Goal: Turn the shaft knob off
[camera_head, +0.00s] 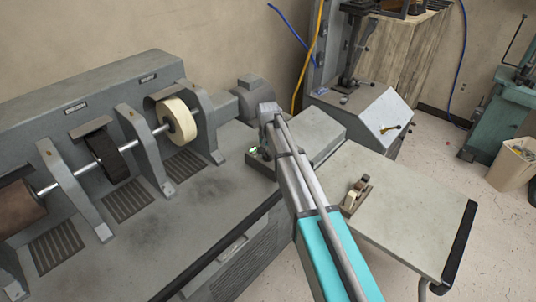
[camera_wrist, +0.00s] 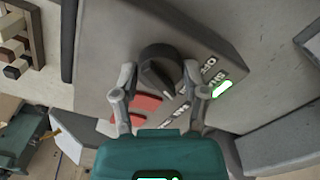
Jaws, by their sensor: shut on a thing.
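The shaft knob (camera_wrist: 158,64) is a round black dial on a grey control panel (camera_wrist: 205,28) in the wrist view. My gripper (camera_wrist: 159,76) has one finger on each side of the knob and is shut on it. Printed white labels, one reading OFF, sit to the right of the knob. A green lit indicator (camera_wrist: 222,88) glows beside the labels. Red patches show on the panel below and left of the knob. In the head view the panel is by the right end of the machine, and my arm hides the knob.
The grey machine (camera_head: 90,95) carries a shaft with a cream wheel (camera_head: 178,121), a black wheel (camera_head: 108,158) and a brown roller (camera_head: 18,208). A side table (camera_head: 415,215) holds a small wooden tool (camera_head: 356,194). Another machine (camera_head: 365,115) stands behind.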

